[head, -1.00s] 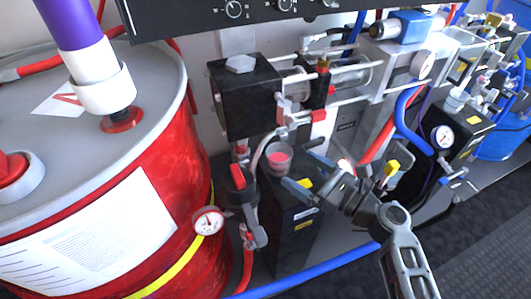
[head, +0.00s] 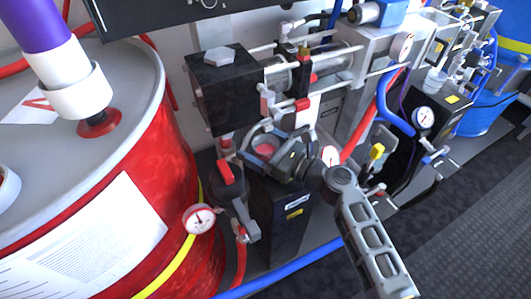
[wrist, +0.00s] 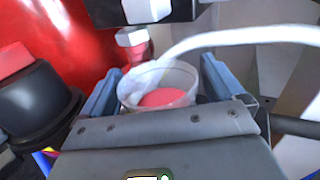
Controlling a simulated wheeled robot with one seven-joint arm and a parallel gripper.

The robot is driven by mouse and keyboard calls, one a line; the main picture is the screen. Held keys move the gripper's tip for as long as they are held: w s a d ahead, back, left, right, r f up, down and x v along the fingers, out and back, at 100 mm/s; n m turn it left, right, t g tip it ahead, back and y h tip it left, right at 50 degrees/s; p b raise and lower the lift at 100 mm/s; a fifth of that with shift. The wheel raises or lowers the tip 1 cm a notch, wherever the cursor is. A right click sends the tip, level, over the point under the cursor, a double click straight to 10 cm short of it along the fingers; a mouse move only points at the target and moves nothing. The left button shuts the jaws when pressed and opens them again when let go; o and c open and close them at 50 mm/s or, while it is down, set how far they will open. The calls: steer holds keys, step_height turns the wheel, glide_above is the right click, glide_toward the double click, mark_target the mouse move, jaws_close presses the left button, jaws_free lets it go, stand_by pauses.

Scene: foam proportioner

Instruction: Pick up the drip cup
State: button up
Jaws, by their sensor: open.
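The drip cup (wrist: 160,88) is a small clear cup with red liquid in it. In the head view the cup (head: 265,149) stands on top of a black box (head: 275,215), partly hidden by my gripper. My gripper (head: 262,140) is open, with its fingers on either side of the cup. In the wrist view the blue-grey fingers of my gripper (wrist: 158,85) flank the cup, one at its left and one at its right. Whether they touch the cup wall I cannot tell.
A large red drum (head: 120,200) stands at the left. A black pump block (head: 225,88) is just behind and above the cup. A pale hose (wrist: 240,38) passes close behind it in the wrist view. A red-handled valve (head: 228,180) is beside the box.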

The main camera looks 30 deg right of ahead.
steer(key=shift+w, duration=0.1)
steer(key=shift+c, duration=0.3)
steer(key=shift+r, duration=0.1)
steer(key=c, duration=1.1)
